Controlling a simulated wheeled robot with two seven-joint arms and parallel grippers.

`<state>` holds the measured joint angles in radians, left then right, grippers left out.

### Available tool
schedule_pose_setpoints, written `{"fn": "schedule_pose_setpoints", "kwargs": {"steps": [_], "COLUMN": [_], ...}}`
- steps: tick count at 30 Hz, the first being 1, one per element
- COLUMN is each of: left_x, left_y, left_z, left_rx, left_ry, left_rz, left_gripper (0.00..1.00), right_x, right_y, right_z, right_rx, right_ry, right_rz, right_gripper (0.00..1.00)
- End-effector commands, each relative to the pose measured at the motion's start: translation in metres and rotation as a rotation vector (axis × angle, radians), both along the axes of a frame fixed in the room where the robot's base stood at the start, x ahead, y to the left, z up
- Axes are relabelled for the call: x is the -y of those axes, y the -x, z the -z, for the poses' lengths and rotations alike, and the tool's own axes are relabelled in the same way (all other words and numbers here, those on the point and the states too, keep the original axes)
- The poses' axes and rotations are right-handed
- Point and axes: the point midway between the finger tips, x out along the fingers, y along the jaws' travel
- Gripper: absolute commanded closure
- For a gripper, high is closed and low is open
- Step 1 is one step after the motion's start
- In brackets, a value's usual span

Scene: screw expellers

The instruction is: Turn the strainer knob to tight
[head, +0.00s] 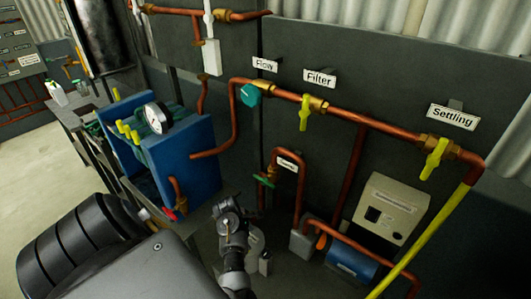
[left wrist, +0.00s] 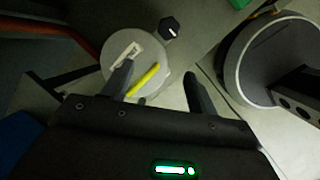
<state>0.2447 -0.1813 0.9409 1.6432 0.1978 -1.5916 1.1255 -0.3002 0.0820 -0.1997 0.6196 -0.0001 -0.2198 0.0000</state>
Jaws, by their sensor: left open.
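My left gripper (left wrist: 157,71) is open and empty in the left wrist view, its two dark fingers apart. Beyond them is a pale round part (left wrist: 117,60) with a white plate and a yellow bar (left wrist: 145,81) on its face. The bar lies between the fingers in the picture; I see no contact. A dark six-sided knob (left wrist: 170,27) with a pale mark is at the disc's upper right edge. I cannot read any label that marks the strainer knob. In the head view my left gripper (head: 232,228) is at the lower middle, its fingers too small to make out. My right gripper is not in view.
Copper pipes with yellow valve handles (head: 305,112) (head: 434,158) run along the dark wall, under Flow, Filter and Settling signs. A blue box with a gauge (head: 157,117) stands left. A beige box (head: 391,210) and a blue cylinder (head: 352,263) are at right.

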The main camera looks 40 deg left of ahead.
Motion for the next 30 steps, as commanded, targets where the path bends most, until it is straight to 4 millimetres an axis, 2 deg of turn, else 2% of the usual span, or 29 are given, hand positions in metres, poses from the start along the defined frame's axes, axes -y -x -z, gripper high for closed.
{"fn": "schedule_pose_setpoints", "kwargs": {"steps": [3,5,11,14,24,30], "left_x": [0.015,0.019,0.022,0.024,0.039,0.044], "left_y": [-0.011,-0.013,-0.015,-0.017,-0.036,-0.043], "left_z": [0.010,0.013,0.018,0.027,0.084,0.107], "left_rx": [-0.006,-0.009,-0.013,-0.014,-0.013,-0.012], "left_ry": [0.122,0.152,0.167,0.168,0.165,0.164], "left_rz": [-0.143,-0.178,-0.197,-0.196,-0.192,-0.192], "left_gripper": [0.41,0.41,0.41,0.41,0.41,0.41], "right_x": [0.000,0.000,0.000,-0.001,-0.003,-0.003], "right_y": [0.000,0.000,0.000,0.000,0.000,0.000], "right_z": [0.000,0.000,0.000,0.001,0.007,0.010], "right_rx": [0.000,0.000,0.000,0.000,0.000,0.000], "right_ry": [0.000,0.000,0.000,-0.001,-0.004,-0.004], "right_rz": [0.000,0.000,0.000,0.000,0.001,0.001], "right_gripper": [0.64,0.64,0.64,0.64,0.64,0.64]}}
